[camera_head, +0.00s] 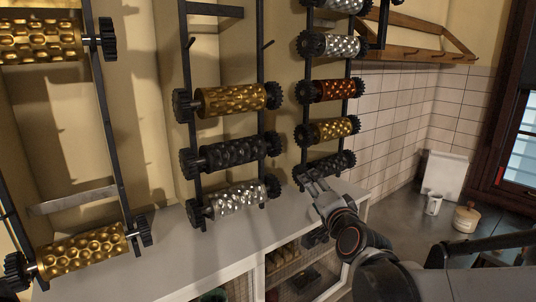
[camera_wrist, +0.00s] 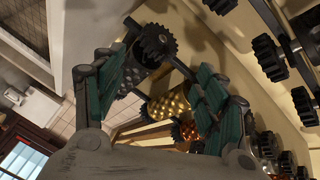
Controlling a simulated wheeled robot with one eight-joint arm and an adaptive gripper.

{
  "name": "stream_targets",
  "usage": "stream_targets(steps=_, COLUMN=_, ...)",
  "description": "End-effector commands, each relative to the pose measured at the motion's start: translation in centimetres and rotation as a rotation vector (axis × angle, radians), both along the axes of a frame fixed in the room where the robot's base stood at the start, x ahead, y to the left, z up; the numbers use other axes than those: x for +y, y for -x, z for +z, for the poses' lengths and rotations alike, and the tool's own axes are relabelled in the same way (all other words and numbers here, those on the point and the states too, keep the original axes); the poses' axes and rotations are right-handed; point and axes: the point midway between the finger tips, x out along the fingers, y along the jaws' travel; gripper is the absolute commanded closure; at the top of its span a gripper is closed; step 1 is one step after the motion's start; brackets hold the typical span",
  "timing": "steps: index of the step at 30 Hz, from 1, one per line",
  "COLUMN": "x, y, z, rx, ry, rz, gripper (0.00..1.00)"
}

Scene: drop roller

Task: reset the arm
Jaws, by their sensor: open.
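My gripper (camera_head: 314,185) is at the right rack's lower end, with its fingers pointing up and left. In the wrist view my gripper (camera_wrist: 155,75) has its two green-padded fingers spread wide apart. The lowest roller on the right rack is a dark roller (camera_head: 330,164) with black gear ends, just above my fingertips. In the wrist view the dark roller (camera_wrist: 136,72) and its gear (camera_wrist: 157,42) show between the fingers, and nothing is visibly gripped. Whether a finger touches the roller, I cannot tell.
Above it hang an amber roller (camera_head: 331,130), a red-brown roller (camera_head: 332,89) and silver rollers. The middle rack holds a gold roller (camera_head: 232,99), a black roller (camera_head: 231,153) and a silver roller (camera_head: 237,198). A white cabinet top (camera_head: 185,258) lies below.

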Motion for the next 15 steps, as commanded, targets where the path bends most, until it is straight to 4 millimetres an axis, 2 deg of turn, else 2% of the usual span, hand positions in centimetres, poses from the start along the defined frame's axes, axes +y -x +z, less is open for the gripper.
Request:
stream_targets(steps=1, x=0.0, y=1.5, z=-2.6, rx=0.035, ry=0.068, rz=0.023, gripper=0.34)
stream_targets(steps=8, x=-0.5, y=8.3, z=-10.6, rx=0.209, ry=0.389, rz=0.143, gripper=0.34)
stream_targets(steps=15, x=-2.7, y=16.9, z=-20.3, rx=0.412, ry=0.704, rz=0.271, gripper=0.34)
